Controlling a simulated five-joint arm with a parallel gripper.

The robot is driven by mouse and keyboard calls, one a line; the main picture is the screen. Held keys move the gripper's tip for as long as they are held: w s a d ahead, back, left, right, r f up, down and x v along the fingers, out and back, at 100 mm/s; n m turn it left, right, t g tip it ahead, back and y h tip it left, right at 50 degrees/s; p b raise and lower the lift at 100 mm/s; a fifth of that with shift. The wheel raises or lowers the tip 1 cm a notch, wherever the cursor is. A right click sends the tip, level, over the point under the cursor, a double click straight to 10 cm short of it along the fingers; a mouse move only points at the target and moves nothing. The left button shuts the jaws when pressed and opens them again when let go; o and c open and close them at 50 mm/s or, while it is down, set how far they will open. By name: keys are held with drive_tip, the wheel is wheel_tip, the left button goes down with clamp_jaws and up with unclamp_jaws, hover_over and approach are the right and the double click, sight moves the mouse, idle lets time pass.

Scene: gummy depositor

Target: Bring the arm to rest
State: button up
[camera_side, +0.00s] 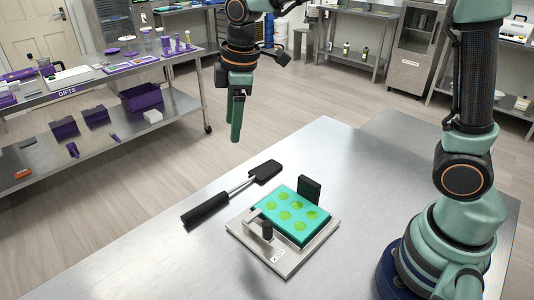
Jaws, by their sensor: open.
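My gripper (238,108) hangs at the top middle of the side view, pointing down. It is open and empty, and it appears above and beyond the far left edge of the steel table (345,160). My arm rises from its base at the right of the table. No object is between the fingers.
A teal mould (278,230) with several green-filled cavities sits on a metal fixture (316,248) with dark upright blocks. A black-handled spatula (238,192) lies on the table left of it. A shelf (181,106) with purple items stands at the left.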

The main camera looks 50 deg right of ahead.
drive_tip(key=s+d+r+m+t, duration=0.3)
drive_tip(key=s+d+m, duration=0.7)
drive_tip(key=s, duration=0.4)
drive_tip(key=shift+m+t, duration=0.3)
drive_tip(key=shift+m, duration=0.6)
